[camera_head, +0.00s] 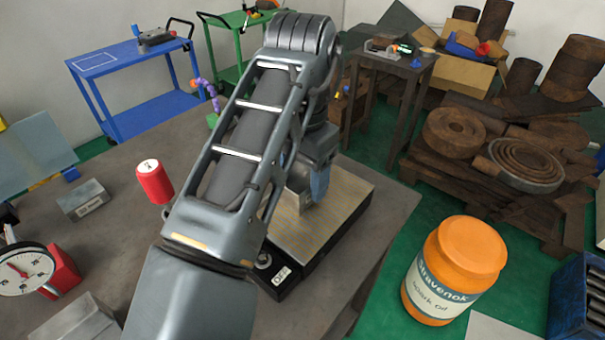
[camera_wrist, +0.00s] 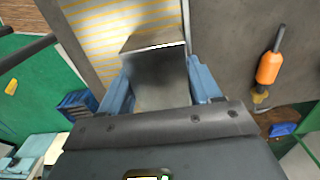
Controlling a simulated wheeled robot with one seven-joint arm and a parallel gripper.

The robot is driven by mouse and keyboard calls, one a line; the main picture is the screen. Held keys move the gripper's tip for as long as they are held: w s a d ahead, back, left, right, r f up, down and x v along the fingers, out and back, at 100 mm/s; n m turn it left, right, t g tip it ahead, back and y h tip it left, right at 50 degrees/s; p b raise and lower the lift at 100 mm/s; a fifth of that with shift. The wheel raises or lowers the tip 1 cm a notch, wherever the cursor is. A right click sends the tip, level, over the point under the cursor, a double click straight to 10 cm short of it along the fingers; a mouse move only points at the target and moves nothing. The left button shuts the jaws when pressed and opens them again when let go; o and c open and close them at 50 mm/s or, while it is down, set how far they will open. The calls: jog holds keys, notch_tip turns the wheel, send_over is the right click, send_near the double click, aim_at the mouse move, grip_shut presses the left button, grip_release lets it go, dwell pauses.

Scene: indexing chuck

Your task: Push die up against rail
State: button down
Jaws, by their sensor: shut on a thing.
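The die, a smooth grey metal block (camera_wrist: 155,65), sits between the two blue fingers of my gripper (camera_wrist: 162,84) in the wrist view. The fingers are shut on its sides. In the head view the block (camera_head: 297,196) shows partly beside my blue finger (camera_head: 319,183), over the chuck plate. The chuck (camera_head: 345,200) has a pale top with yellow stripes and a black base; its striped top also shows in the wrist view (camera_wrist: 95,20). I cannot clearly pick out the rail, or tell whether the block touches it. My arm hides the chuck's left side.
A red cylinder (camera_head: 154,182), a grey block (camera_head: 83,200) and a dial gauge (camera_head: 25,270) stand on the bench, left of my arm. An orange jar (camera_head: 455,270) stands right of the bench. An orange-handled tool (camera_wrist: 270,65) lies at right in the wrist view.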

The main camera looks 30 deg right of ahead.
jog(key=shift+w+a, duration=0.1)
jog(key=shift+w, duration=0.1)
dwell(0.3)
jog(key=shift+c, duration=0.7)
grip_release()
notch_tip(320, 180, up, 8)
jog(key=p, duration=0.7)
jog(key=shift+f, duration=0.1)
